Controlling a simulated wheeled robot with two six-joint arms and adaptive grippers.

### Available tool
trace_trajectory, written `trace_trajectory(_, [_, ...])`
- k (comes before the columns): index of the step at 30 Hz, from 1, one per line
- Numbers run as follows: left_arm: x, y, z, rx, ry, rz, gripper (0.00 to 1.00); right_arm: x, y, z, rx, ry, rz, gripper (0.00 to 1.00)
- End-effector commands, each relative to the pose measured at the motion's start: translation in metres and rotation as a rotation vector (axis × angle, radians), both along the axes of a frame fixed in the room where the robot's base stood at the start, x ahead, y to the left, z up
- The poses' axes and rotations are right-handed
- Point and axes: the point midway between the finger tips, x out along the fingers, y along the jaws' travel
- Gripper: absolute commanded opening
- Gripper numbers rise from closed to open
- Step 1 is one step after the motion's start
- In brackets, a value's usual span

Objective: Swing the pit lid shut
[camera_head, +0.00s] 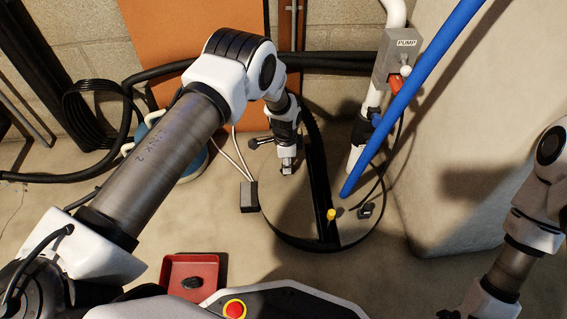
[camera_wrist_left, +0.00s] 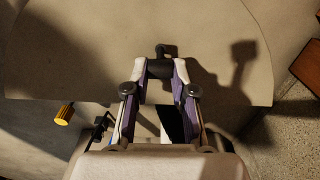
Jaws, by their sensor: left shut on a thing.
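The pit lid (camera_head: 275,215) is a tan, round-edged panel with a dark rim, at the middle of the head view. A straight black strip runs along its right side. The lid seems to fill much of the wrist view (camera_wrist_left: 60,60) as a flat tan surface. My left gripper (camera_head: 287,168) is over the lid. In the left wrist view its fingers (camera_wrist_left: 160,70) are closed on a small dark part, apparently the lid handle (camera_wrist_left: 162,49), mostly hidden between them. How far the lid is tilted is unclear. My right arm shows at the right edge; its gripper is out of frame.
A blue pole (camera_head: 415,85) slants down to the pit's right side. A yellow knob (camera_head: 331,214) sits by the black strip. A grey pump box (camera_head: 398,55) hangs on a white pipe. A large pale tank stands right; a red tray (camera_head: 180,265) lies front left.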

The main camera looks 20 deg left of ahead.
Motion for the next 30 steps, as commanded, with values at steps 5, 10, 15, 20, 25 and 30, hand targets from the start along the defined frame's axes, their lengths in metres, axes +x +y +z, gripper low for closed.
trace_trajectory(5, [0.006, -0.011, -0.016, 0.000, -0.005, -0.002, 0.03, 0.000, 0.000, -0.016, 0.000, 0.000, 0.000, 0.85])
trace_trajectory(10, [0.010, -0.019, -0.023, 0.000, -0.004, -0.001, 0.03, 0.000, 0.000, -0.023, 0.000, 0.000, 0.000, 0.85])
trace_trajectory(15, [0.010, -0.019, -0.021, 0.000, -0.004, 0.000, 0.03, 0.000, 0.000, -0.021, 0.000, 0.000, 0.000, 0.85])
trace_trajectory(20, [0.010, -0.019, -0.023, 0.000, -0.004, -0.001, 0.02, 0.000, 0.000, -0.023, 0.000, 0.000, 0.000, 0.85])
trace_trajectory(25, [0.012, -0.025, -0.036, -0.001, -0.003, -0.002, 0.03, 0.000, 0.000, -0.034, 0.000, 0.000, 0.000, 0.85])
trace_trajectory(30, [0.015, -0.031, -0.050, -0.001, -0.003, -0.001, 0.02, 0.000, 0.000, -0.046, 0.000, 0.000, 0.000, 0.85])
